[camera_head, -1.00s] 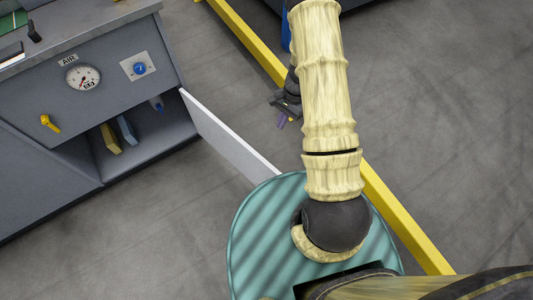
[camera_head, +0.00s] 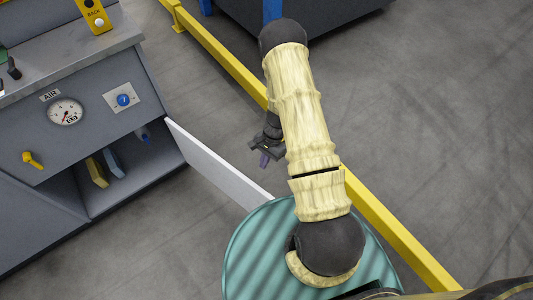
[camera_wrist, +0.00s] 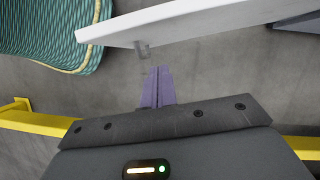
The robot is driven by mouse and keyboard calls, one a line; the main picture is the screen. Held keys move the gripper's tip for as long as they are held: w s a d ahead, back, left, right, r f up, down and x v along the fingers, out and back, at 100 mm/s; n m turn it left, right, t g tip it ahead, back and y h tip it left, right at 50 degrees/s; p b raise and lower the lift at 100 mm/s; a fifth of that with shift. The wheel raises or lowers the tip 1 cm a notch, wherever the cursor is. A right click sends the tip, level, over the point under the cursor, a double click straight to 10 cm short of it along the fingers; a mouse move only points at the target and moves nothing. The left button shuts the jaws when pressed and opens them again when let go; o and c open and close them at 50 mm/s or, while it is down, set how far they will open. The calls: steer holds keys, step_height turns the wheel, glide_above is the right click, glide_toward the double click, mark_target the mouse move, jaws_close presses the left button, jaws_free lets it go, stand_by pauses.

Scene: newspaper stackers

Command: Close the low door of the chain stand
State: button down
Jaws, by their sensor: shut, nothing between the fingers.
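The chain stand (camera_head: 75,130) is a grey cabinet at the left of the head view. Its low door (camera_head: 218,165) is a thin white panel swung wide open, reaching out to the right from the edge of the open compartment. My gripper (camera_head: 264,158) is to the right of the door, on its outer side, and looks apart from it. In the wrist view the purple fingers (camera_wrist: 158,86) are together and empty.
A yellow floor rail (camera_head: 225,60) runs diagonally behind my arm. Inside the compartment stand a yellow item (camera_head: 97,172) and a blue-grey item (camera_head: 114,163). A gauge (camera_head: 65,111), a blue knob (camera_head: 123,100) and a yellow valve (camera_head: 32,159) are on the front.

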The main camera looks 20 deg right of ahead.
steer(key=s+a, duration=0.1)
steer(key=a+f, duration=0.1)
steer(key=s+a+f, duration=0.1)
steer(key=a, duration=0.1)
steer(key=shift+s, duration=0.3)
steer(key=shift+a, duration=0.1)
